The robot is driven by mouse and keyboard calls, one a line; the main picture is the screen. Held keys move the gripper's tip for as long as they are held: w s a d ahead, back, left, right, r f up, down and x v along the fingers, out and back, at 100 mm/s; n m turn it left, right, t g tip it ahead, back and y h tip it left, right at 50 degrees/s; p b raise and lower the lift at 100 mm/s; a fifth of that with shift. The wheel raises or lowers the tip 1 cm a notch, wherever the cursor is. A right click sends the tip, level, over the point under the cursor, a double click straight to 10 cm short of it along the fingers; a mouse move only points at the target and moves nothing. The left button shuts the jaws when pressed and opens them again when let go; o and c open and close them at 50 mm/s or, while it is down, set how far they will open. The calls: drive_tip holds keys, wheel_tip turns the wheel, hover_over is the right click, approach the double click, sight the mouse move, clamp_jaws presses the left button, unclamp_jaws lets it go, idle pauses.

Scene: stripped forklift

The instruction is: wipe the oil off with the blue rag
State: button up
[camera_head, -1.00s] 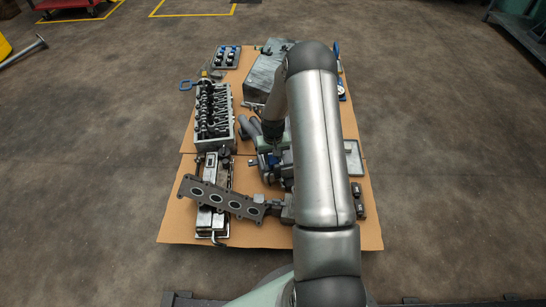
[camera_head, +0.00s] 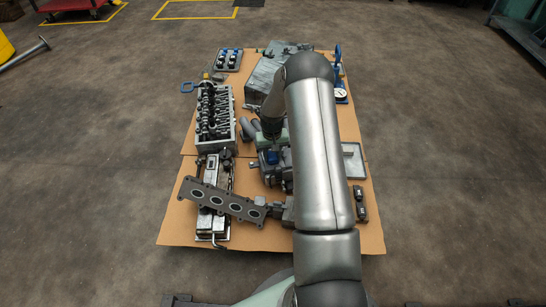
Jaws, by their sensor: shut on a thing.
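My gripper (camera_head: 271,136) hangs near the middle of the cardboard, partly hidden by my own arm. It points down over a dark grey machine part (camera_head: 273,176). A small blue patch, which looks like the blue rag (camera_head: 272,157), shows at its tip, and the gripper is shut on it. The fingers are too small and dark to make out. The rag seems to be on or just above the grey part; I cannot tell whether it touches. I cannot make out any oil in this view.
Cardboard (camera_head: 178,228) lies under the parts. A cylinder head (camera_head: 214,117), a gasket with holes (camera_head: 222,200) over a metal cover, and a large grey box (camera_head: 262,80) surround the gripper. A shallow tray (camera_head: 354,160) is at right.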

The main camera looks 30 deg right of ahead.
sight(275, 161)
drive_tip(key=shift+w+d+f+b, duration=0.15)
drive_tip(key=shift+w+b, duration=0.1)
drive_tip(key=shift+w, duration=0.3)
drive_tip(key=shift+w+d+f+b, duration=0.1)
drive_tip(key=shift+w+b, duration=0.1)
drive_tip(key=shift+w, duration=0.3)
drive_tip(key=shift+w+d+r, duration=0.1)
drive_tip(key=shift+w, duration=0.25)
drive_tip(key=shift+r, duration=0.15)
drive_tip(key=shift+s+a+p, duration=0.2)
drive_tip(key=shift+s+p, duration=0.1)
drive_tip(key=shift+s, duration=0.5)
drive_tip(key=shift+s+a+p, duration=0.15)
drive_tip(key=shift+s+p, duration=0.15)
drive_tip(key=shift+s, duration=0.45)
drive_tip(key=shift+s+a+p, duration=0.2)
drive_tip(key=shift+s+p, duration=0.1)
drive_tip(key=shift+s, duration=0.5)
drive_tip(key=shift+s+a+p, duration=0.15)
drive_tip(key=shift+s+p, duration=0.1)
drive_tip(key=shift+s, duration=0.5)
drive_tip(key=shift+r+p, duration=1.95)
drive_tip(key=shift+r, duration=1)
